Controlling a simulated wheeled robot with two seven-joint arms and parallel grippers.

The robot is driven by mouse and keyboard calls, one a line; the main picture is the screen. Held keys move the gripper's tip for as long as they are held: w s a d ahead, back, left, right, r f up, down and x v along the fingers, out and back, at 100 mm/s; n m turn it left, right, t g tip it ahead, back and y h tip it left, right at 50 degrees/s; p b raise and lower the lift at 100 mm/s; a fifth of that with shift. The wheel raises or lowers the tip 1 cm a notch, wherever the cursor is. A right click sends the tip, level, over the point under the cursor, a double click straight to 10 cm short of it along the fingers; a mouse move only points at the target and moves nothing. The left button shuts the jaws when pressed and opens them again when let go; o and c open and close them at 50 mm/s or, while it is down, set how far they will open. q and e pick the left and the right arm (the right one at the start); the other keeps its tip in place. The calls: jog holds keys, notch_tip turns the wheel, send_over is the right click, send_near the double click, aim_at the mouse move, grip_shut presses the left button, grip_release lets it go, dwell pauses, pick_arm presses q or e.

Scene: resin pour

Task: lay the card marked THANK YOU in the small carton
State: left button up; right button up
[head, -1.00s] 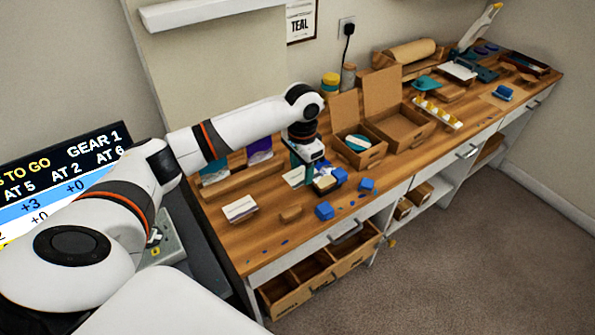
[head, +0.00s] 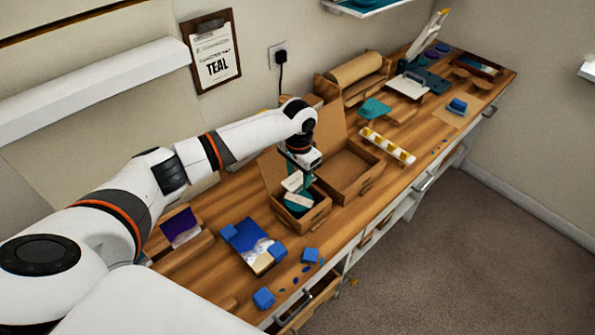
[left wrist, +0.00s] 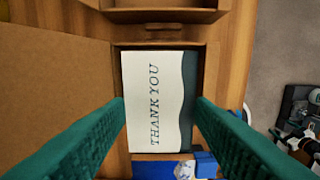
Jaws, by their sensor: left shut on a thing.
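The card marked THANK YOU (left wrist: 152,100), cream with a teal wavy edge, is between the two teal fingers of my left gripper (left wrist: 161,102), which is shut on it. In the head view the card (head: 291,182) shows as a small pale patch at my left gripper (head: 298,187). The small carton (head: 308,219) stands open below, with its lid up. My right gripper is not in view.
A larger open carton (head: 372,182) stands right beside the small one. A blue print (head: 247,243) with blue blocks lies in front-left. A blue cube (head: 264,298) is near the bench edge. A rack of yellow-topped pots (head: 388,146) is further right.

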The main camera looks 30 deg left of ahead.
aim_at(298, 180)
pick_arm(q)
jog(key=shift+s+f+b, duration=0.15)
jog(key=shift+f+b, duration=0.2)
jog(key=shift+f, duration=0.05)
notch_tip(298, 180, down, 4)
jog(key=b, duration=0.5)
jog(key=shift+f, duration=1.2)
jog(key=o, duration=0.8)
jog(key=shift+r, duration=0.15)
